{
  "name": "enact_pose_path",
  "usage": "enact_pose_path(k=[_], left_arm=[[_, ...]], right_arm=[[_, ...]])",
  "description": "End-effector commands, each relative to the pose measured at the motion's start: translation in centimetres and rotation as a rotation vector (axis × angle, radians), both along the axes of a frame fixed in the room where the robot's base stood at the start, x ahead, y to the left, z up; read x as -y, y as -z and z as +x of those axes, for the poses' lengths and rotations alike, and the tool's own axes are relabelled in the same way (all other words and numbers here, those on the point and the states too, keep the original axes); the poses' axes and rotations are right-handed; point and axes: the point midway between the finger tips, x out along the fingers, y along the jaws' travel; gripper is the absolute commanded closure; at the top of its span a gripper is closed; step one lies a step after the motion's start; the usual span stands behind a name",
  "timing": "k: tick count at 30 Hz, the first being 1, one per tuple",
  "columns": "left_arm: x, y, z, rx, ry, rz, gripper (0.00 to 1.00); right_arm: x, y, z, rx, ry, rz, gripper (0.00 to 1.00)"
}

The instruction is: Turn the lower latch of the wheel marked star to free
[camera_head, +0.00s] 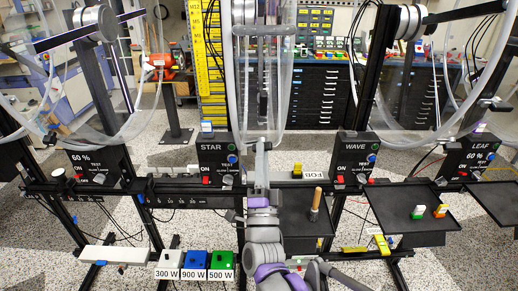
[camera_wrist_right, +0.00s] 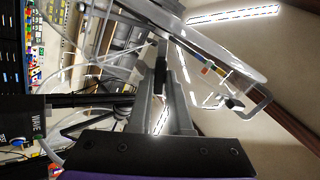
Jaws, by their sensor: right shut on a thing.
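The STAR control box (camera_head: 216,161) stands left of centre in the head view, with a red switch and a blue button. A clear acrylic wheel (camera_head: 240,90) rises beside it, seen nearly edge-on. My right gripper (camera_head: 263,145) points up at the lower part of this wheel. In the right wrist view my right gripper (camera_wrist_right: 160,62) is closed on a small dark piece between its fingertips, at the wheel's rim (camera_wrist_right: 205,45). I take this piece for the lower latch, but its turn position cannot be told. My left gripper is not in view.
The WAVE box (camera_head: 358,158) and its wheel stand to the right. A dark tray (camera_head: 410,222) holds small coloured pieces. A wooden-handled tool (camera_head: 316,204) stands right of my arm.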

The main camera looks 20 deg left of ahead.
Motion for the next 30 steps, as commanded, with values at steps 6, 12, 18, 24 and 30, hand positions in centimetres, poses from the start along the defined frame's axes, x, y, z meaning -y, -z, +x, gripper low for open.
enact_pose_path(k=[6,12,18,24,30], left_arm=[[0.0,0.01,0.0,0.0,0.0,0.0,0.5],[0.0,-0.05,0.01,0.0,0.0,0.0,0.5],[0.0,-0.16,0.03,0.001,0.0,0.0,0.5],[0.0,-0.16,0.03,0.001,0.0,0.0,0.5],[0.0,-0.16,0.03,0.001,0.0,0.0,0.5]], right_arm=[[0.0,0.04,0.0,0.003,0.008,-0.01,1.0],[0.0,0.03,0.0,0.022,0.059,-0.078,1.0],[0.01,0.03,0.0,0.078,0.204,-0.271,1.0],[0.0,0.04,0.0,0.092,0.244,-0.323,1.0],[0.0,0.04,0.0,0.093,0.247,-0.328,1.0]])
